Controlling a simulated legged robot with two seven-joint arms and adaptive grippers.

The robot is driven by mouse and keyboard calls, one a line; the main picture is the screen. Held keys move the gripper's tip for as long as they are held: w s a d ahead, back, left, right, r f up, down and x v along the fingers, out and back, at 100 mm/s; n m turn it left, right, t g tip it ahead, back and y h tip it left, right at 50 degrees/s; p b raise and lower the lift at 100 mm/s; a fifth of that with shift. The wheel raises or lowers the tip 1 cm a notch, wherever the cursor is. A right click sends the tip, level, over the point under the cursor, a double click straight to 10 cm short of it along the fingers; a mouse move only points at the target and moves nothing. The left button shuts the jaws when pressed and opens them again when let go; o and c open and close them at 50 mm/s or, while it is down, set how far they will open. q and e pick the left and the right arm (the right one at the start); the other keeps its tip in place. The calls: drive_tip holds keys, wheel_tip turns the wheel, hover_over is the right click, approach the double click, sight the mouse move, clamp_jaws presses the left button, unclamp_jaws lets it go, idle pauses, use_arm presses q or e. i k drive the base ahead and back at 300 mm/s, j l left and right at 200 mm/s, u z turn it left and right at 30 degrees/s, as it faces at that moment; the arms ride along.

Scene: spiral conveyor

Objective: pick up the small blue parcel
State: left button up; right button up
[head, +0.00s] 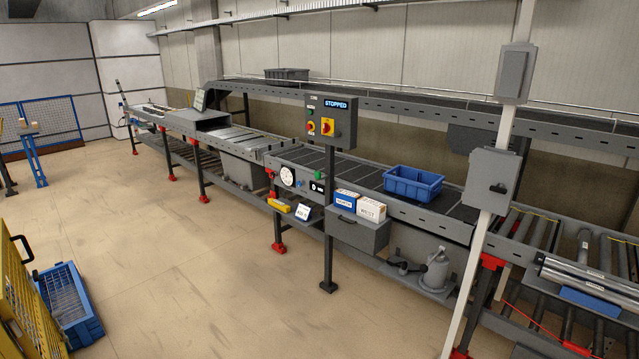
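A small blue box with a white top (346,200) sits on a grey drawer box (358,232) at the front of the conveyor, beside a white box (371,210). It is the closest match to a small blue parcel, but I cannot tell for sure that it is one. A larger open blue tote (413,184) stands on the dark conveyor belt behind these boxes. Neither of my grippers shows in the head view.
A control post (328,200) with a "STOPPED" display stands before the conveyor. A pale pole (484,235) with grey boxes stands at right. A blue crate (70,305) and yellow cage (28,300) are at lower left. The floor left of the conveyor is mostly clear.

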sight(343, 198)
drive_tip(key=i+z, duration=0.1)
drive_tip(key=i, duration=1.05)
drive_tip(key=i+j+z, duration=0.15)
drive_tip(key=i, duration=0.4)
drive_tip(key=i+z, duration=0.1)
drive_tip(key=i, duration=0.5)
drive_tip(key=i+j+z, duration=0.1)
drive_tip(key=i, duration=0.45)
drive_tip(key=j, duration=0.1)
